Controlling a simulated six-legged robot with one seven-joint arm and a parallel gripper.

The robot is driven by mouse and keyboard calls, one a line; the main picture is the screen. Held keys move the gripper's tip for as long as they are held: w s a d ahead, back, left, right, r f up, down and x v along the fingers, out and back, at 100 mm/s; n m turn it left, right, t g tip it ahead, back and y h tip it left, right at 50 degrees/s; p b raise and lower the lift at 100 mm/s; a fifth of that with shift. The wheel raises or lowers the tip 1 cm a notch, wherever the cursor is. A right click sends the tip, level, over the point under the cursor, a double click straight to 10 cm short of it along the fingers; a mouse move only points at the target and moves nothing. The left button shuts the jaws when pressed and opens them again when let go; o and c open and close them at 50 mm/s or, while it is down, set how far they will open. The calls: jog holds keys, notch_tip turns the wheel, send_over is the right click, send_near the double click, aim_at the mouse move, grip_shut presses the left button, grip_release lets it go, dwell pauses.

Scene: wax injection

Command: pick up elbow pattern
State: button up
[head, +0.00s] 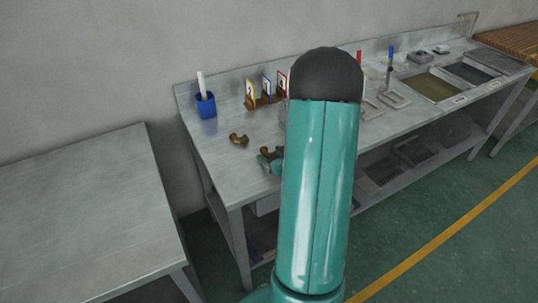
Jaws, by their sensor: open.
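A small brown curved piece (238,140), which looks like the elbow pattern, lies on the grey metal workbench (218,166) near its left end. A second brown piece (271,153) shows just right of it, partly hidden by my arm. A small teal part (270,166) beside that second piece looks like part of my own arm. My large teal arm link stands across the middle of the view. My gripper's fingers are hidden behind it, so their place relative to the brown pieces cannot be seen.
A blue cup (205,105) with a white stick stands at the bench's back left. Several small framed cards (266,88) stand right of it. Clamp-like tools (394,98) and sunken trays (432,87) lie farther right. A bare grey table (80,205) is at left, across a gap.

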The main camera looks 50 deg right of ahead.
jog(key=shift+w, duration=0.1)
jog(key=shift+c, duration=0.4)
jog(key=c, duration=0.8)
jog(key=shift+c, duration=0.2)
